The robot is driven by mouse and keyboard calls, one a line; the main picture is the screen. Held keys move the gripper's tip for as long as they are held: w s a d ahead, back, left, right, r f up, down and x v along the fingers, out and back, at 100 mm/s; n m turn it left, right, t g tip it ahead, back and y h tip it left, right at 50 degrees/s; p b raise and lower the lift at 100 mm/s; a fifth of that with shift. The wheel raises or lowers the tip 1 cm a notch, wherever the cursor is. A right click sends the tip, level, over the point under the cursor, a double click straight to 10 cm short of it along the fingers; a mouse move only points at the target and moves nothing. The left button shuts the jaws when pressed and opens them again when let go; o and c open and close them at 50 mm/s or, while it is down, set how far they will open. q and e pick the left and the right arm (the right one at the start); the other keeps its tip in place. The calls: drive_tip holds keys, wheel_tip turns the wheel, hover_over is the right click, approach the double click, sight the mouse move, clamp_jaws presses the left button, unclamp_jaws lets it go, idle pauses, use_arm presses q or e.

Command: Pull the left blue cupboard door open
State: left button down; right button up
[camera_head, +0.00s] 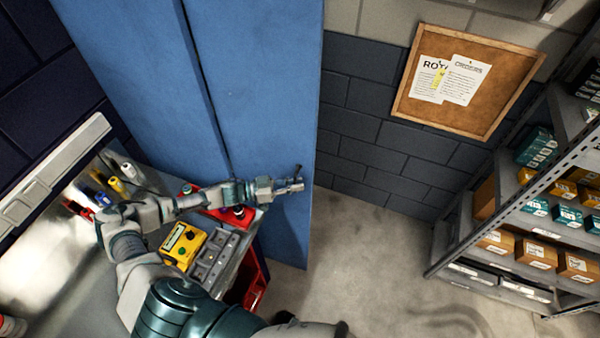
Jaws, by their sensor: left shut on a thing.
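The tall blue cupboard (130,60) fills the upper middle of the head view, with a dark gap running down between two blue panels. The broad panel right of this gap looks like the cupboard door (265,80). My left gripper (291,186) lies across this door near its free right edge and is shut on a small dark door handle (298,171). The fingers mostly hide the handle. I cannot tell exactly how far the door stands open. My right gripper is not in view.
Shelving (470,225) with boxes stands right. A corkboard (470,80) hangs on the wall. The floor (370,270) between is clear.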

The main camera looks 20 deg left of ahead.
use_arm(q)
drive_tip(key=shift+s+a+m+g+h, duration=0.15)
drive_tip(key=shift+s+m+g+h, duration=0.3)
drive_tip(key=shift+s+g, duration=0.4)
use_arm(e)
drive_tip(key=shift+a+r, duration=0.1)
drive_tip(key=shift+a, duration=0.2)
use_arm(q)
drive_tip(key=shift+s, duration=0.1)
drive_tip(key=c, duration=1.2)
unclamp_jaws()
drive_tip(key=shift+a, duration=0.1)
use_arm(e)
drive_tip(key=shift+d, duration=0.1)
